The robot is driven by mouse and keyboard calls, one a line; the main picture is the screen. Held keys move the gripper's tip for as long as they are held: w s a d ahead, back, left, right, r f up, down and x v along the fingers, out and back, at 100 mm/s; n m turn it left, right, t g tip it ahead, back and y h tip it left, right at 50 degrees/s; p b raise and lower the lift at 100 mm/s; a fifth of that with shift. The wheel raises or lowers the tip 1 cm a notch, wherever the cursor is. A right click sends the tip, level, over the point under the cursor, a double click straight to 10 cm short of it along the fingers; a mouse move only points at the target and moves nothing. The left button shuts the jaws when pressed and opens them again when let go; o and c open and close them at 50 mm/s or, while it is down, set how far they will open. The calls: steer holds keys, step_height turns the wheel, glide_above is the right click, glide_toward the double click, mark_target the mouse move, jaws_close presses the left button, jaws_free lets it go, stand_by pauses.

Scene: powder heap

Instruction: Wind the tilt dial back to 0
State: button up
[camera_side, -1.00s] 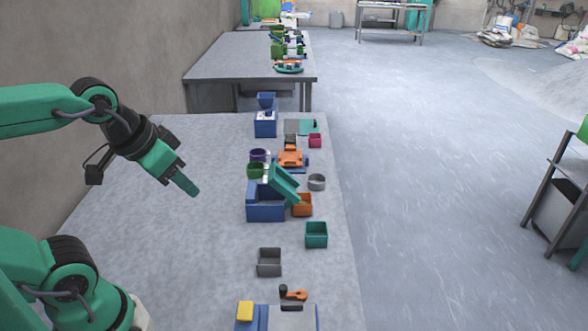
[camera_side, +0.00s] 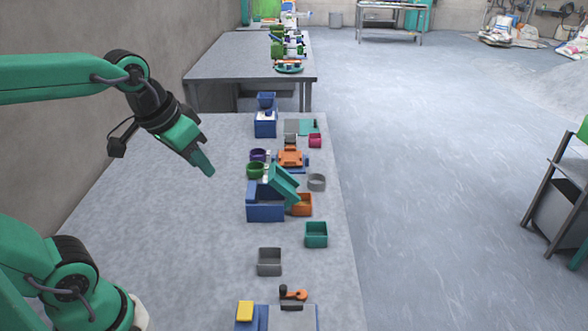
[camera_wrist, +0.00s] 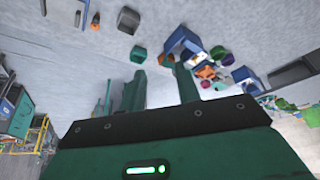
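A blue box (camera_side: 265,211) with a tilted teal chute (camera_side: 284,184) stands in the middle of the near table. It also shows in the wrist view as the blue box (camera_wrist: 182,37). A small white patch shows at the chute's upper end; I cannot tell whether it is the tilt dial, and no dial marks are readable. My gripper (camera_side: 210,172) hangs above the table, left of the blue box and clear of it. In the wrist view my gripper (camera_wrist: 160,70) has its two fingers apart with nothing between them.
An orange bin (camera_side: 302,205), a teal bin (camera_side: 316,235) and a grey bin (camera_side: 269,262) stand near the chute. A green cup (camera_side: 255,171) is behind it. An orange lever (camera_side: 294,294) and yellow block (camera_side: 245,311) are at the front. The table's left side is clear.

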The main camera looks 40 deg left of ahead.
steer(key=w+a+f+g, duration=0.1)
steer(key=w+a+f, duration=0.1)
steer(key=w, duration=0.6)
steer(key=w+a+f+n+g, duration=0.1)
steer(key=w+a+f, duration=0.1)
steer(key=w, duration=0.6)
steer(key=w+a+f+n+g, duration=0.1)
steer(key=w+a+f, duration=0.2)
steer(key=w, duration=0.5)
steer(key=shift+a+g, duration=0.4)
steer(key=shift+a, duration=0.25)
steer(key=shift+n+g, duration=0.3)
steer(key=shift+g, duration=0.3)
steer(key=w+a+f, duration=0.1)
steer(key=f, duration=0.2)
steer(key=w+a+f, duration=0.1)
steer(key=w+f, duration=0.1)
steer(key=w+a+f, duration=0.2)
steer(key=f, duration=0.1)
steer(key=shift+w+f, duration=0.25)
steer(key=shift+f, duration=0.1)
steer(key=shift+d+f, duration=0.1)
steer(key=shift+f, duration=3.85)
steer(key=shift+c, duration=0.4)
